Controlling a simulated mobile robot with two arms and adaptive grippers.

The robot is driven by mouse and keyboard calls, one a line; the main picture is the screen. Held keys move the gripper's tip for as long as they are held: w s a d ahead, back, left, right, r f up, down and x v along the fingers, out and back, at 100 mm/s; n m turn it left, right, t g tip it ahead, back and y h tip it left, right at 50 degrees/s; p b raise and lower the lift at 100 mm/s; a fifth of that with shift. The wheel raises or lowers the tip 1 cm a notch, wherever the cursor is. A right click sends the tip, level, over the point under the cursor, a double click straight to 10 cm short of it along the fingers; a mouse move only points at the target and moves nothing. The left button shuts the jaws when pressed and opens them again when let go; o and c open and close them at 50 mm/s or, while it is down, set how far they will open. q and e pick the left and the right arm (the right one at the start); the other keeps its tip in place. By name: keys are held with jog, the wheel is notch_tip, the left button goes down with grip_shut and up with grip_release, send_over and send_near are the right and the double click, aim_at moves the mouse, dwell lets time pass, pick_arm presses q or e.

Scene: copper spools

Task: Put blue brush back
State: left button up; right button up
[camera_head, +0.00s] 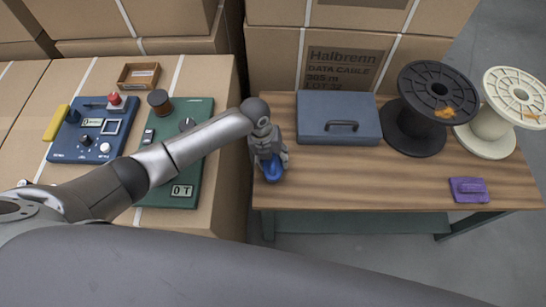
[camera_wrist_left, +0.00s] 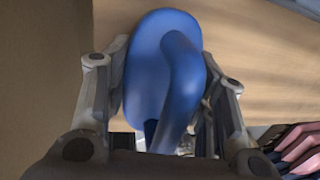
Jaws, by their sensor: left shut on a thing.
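The blue brush (camera_head: 273,170) is at the left end of the wooden table in the head view. It shows large in the left wrist view (camera_wrist_left: 160,62), with a rounded blue body and a raised handle. My left gripper (camera_head: 270,160) comes down over it from above and is shut on it, one finger on each side. The gripper hides part of the brush in the head view. I cannot tell whether the brush touches the table top. My right gripper is not in view.
The wooden table (camera_head: 350,180) carries a blue-grey case (camera_head: 338,132), a black spool (camera_head: 415,137), a cream spool (camera_head: 490,125) and a purple brush-like object (camera_head: 468,190). Its front middle is clear. Cardboard boxes at left bear a blue device (camera_head: 80,150) and a green device (camera_head: 185,170).

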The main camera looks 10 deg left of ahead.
pick_arm(q)
jog(key=o, duration=1)
jog(key=shift+f, duration=0.1)
jog(key=shift+a+r, duration=0.1)
jog(key=shift+r, duration=0.35)
notch_tip(320, 180, up, 11)
jog(key=a, duration=0.2)
jog(key=shift+s+p, duration=0.25)
jog(key=shift+p, duration=0.1)
